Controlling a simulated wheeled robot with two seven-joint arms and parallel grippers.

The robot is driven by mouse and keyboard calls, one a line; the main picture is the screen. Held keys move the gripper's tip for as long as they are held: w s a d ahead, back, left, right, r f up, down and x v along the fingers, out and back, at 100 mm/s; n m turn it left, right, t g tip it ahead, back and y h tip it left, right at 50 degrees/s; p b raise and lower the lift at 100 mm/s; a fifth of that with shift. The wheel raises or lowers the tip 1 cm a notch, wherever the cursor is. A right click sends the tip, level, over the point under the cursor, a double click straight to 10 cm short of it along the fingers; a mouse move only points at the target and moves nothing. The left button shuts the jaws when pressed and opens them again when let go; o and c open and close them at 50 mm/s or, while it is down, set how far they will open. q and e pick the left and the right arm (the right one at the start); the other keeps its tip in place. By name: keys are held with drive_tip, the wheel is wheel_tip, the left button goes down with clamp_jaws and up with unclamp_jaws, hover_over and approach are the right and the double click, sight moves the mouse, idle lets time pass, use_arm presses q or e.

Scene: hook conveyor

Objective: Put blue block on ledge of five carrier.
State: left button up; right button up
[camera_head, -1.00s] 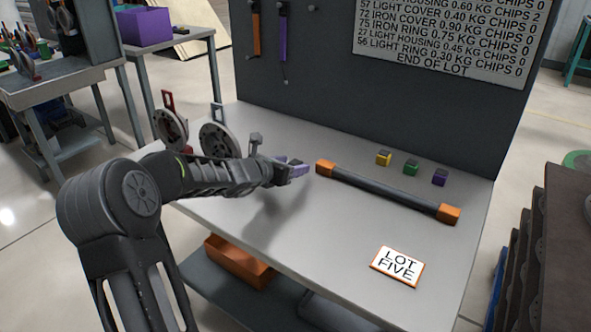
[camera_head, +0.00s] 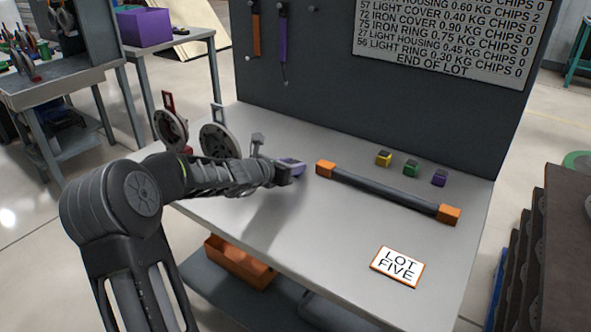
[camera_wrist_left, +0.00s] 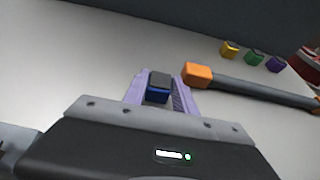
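The blue block (camera_wrist_left: 158,94), with a dark top, lies between the lavender fingers of my left gripper (camera_wrist_left: 160,88) in the left wrist view. The fingers stand close on either side of it; whether they press on it cannot be told. In the head view my left gripper (camera_head: 292,168) is low over the table, left of the bar's near-left orange end, and hides the block. Two round carriers, one with a red upright (camera_head: 171,130) and one with a grey upright (camera_head: 218,140), stand at the table's back left. No number is readable on either. My right gripper is not in view.
A dark bar (camera_head: 385,190) with orange ends lies across the table. Behind it sit yellow (camera_head: 384,158), green (camera_head: 411,168) and purple (camera_head: 440,177) blocks. A "LOT FIVE" card (camera_head: 398,266) lies at front right. A dark panel (camera_head: 330,100) closes the back.

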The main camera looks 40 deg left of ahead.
use_arm(q)
clamp_jaws()
wheel_tip(320, 180, up, 10)
drive_tip(key=p, duration=0.5)
idle(0.7)
